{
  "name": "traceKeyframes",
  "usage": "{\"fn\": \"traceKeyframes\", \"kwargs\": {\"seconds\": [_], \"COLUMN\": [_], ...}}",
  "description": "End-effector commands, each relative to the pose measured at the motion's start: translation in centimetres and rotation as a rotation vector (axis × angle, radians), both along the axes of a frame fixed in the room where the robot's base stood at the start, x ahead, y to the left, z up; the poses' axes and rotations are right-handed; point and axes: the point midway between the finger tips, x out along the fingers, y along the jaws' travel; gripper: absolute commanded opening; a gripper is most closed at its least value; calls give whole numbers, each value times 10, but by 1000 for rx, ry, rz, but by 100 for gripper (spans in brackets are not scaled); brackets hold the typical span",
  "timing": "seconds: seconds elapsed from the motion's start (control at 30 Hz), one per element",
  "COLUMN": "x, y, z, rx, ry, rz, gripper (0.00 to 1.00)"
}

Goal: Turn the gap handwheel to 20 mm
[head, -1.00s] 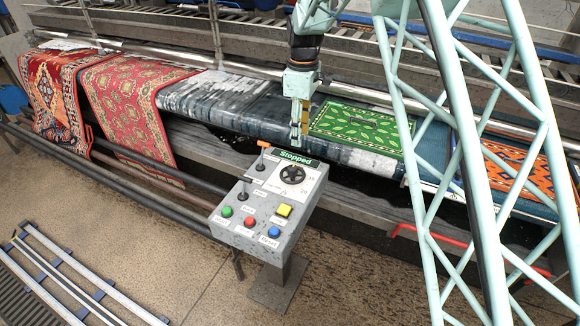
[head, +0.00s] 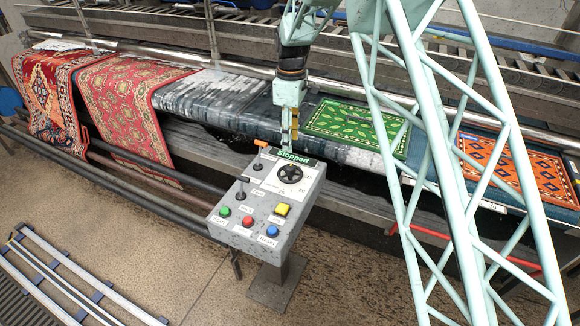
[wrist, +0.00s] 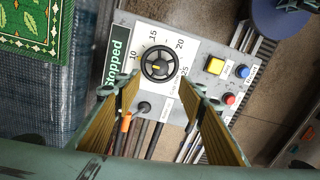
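The black gap handwheel (head: 291,174) sits on a white plate at the top of the grey control panel. In the wrist view the spoked handwheel (wrist: 158,65) has a small yellow mark near its hub; which number it points to is hard to tell. Around it are the scale numbers 10, 15, 20 and 25. My gripper (head: 289,144) is above the panel's far edge, near the "Stopped" display. In the wrist view my gripper's fingers (wrist: 162,90) are spread apart and empty, with the handwheel just beyond and between their tips, apparently not touched.
The panel carries a yellow button (head: 282,209), a green button (head: 225,212), a red button (head: 248,222), a blue button (head: 272,231) and small levers (head: 257,166). An orange-tipped lever (wrist: 125,122) is close to the left finger. A green rug (head: 350,121) lies behind.

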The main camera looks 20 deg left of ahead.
Motion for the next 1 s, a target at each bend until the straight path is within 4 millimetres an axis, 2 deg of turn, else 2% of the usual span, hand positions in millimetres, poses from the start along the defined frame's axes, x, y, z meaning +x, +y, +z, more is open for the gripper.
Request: {"fn": "traceKeyframes", "kwargs": {"seconds": [0.8,1.0], "x": [-4,-5], "y": [-1,0], "z": [-101,-119], "rx": [-1,0], "ry": [2,1], "rz": [0,0], "gripper": [37,37]}}
